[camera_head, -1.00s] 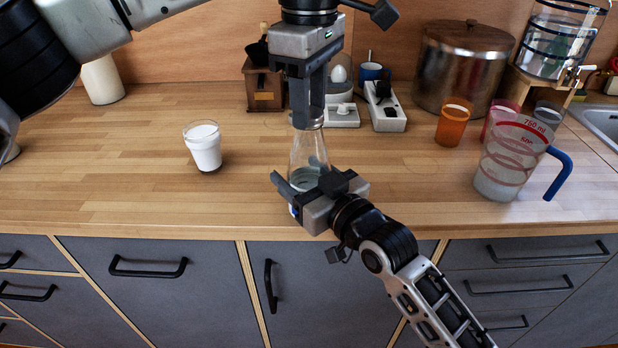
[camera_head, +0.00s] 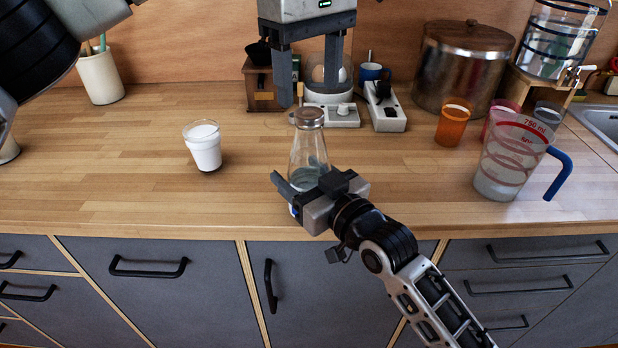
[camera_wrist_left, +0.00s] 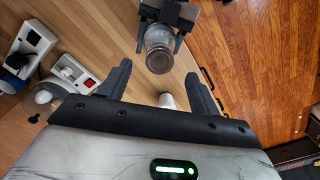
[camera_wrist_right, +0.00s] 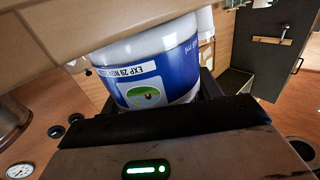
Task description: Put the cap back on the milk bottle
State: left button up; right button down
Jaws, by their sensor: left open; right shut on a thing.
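The clear milk bottle (camera_head: 308,158) stands upright near the counter's front edge. Its grey-brown metallic cap (camera_head: 309,117) sits on the bottle's mouth and looks level; whether it is fully seated I cannot tell. My left gripper (camera_head: 308,88) is open and empty above the cap, apart from it. In the left wrist view the capped bottle (camera_wrist_left: 160,52) shows beyond the open fingers. My right gripper (camera_head: 312,190) is shut on the lower part of the bottle. The right wrist view shows the bottle's blue label (camera_wrist_right: 155,82) close up between the fingers.
A glass of milk (camera_head: 204,148) stands to the left. A measuring jug (camera_head: 508,160) and an orange cup (camera_head: 453,124) stand to the right. Behind are a wooden grinder (camera_head: 264,88), a white egg cooker (camera_head: 335,108), a power strip (camera_head: 387,110) and a large metal pot (camera_head: 463,65).

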pick_arm(q)
notch_tip(320, 180, up, 9)
jog(key=shift+f, duration=0.2)
pick_arm(e)
jog(key=shift+c, duration=1.3)
grip_release()
pick_arm(q)
jog(key=shift+f+b, duration=0.7)
pick_arm(e)
jog(key=v, duration=1.6)
jog(key=shift+s+f, duration=0.1)
